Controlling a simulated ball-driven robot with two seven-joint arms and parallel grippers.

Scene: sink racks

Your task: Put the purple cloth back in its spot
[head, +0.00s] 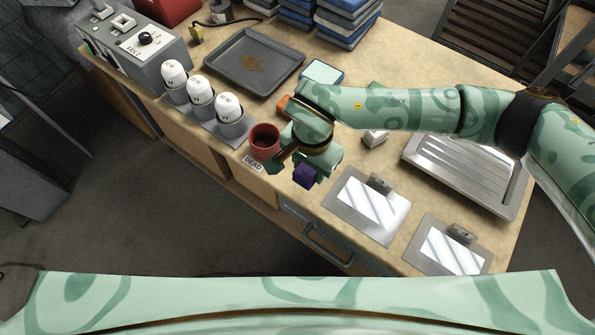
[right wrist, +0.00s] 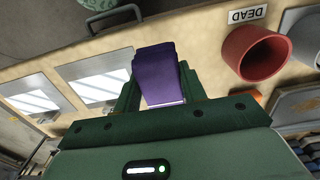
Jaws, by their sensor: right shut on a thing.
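The purple cloth (head: 306,176) is a small folded block below my right gripper (head: 308,168) in the head view. In the right wrist view the cloth (right wrist: 158,75) stands between the green fingers of the right gripper (right wrist: 160,92), which is shut on it. The gripper is near the counter's front edge, just right of the red cup (head: 264,142). I cannot tell whether the cloth touches the counter. My left gripper is not in view.
A label reading DEAD (head: 253,164) is in front of the cup. White-topped canisters (head: 200,91) stand left, with a dark tray (head: 254,62) behind. Two shiny panels (head: 368,206) (head: 450,247) lie right, near a ridged metal rack (head: 468,172). Stacked blue cloths (head: 344,18) are at the back.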

